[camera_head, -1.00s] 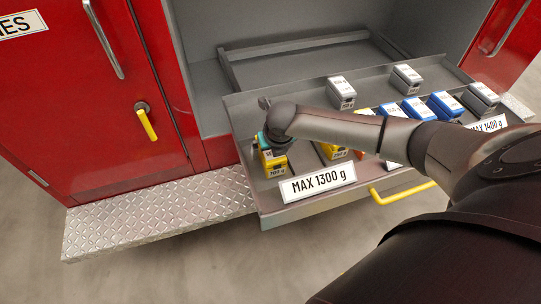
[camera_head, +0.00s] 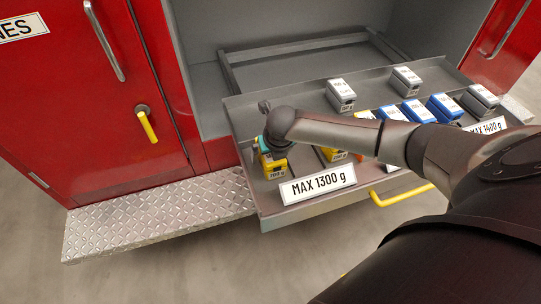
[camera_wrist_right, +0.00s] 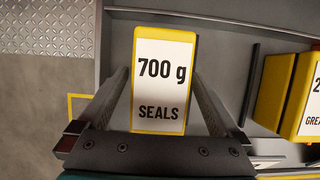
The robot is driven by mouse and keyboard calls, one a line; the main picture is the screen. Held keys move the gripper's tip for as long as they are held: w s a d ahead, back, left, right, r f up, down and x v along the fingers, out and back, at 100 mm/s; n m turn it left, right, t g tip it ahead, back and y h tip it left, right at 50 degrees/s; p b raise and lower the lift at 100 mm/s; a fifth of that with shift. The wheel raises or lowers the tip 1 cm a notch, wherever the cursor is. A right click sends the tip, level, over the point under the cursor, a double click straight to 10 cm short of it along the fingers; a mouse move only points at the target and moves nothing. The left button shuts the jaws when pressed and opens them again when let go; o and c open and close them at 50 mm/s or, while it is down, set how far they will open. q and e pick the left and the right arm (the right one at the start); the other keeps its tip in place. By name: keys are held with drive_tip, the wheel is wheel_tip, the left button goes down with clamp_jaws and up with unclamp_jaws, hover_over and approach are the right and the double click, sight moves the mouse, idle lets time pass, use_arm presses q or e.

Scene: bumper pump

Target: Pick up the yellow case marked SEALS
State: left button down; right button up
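The yellow case marked SEALS (camera_wrist_right: 163,95) has a white top label reading 700 g and lies below my right gripper in the right wrist view. My right gripper (camera_wrist_right: 161,74) is open, with one finger along each side of the case. I cannot tell whether the fingers touch it. In the head view, my right gripper (camera_head: 268,148) is over the yellow case (camera_head: 275,171) at the left front of the drawer tray, and the wrist hides part of the case. My left gripper is not in view.
The pulled-out grey tray (camera_head: 300,105) carries a MAX 1300 g sign (camera_head: 318,184) on its front. Another yellow case (camera_wrist_right: 300,95) is to the right. Blue cases (camera_head: 418,110) and grey cases (camera_head: 341,94) stand farther right and back. My right forearm hides part of the tray.

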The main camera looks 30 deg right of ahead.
clamp_jaws()
idle(0.7)
drive_tip(key=shift+w+r, duration=0.1)
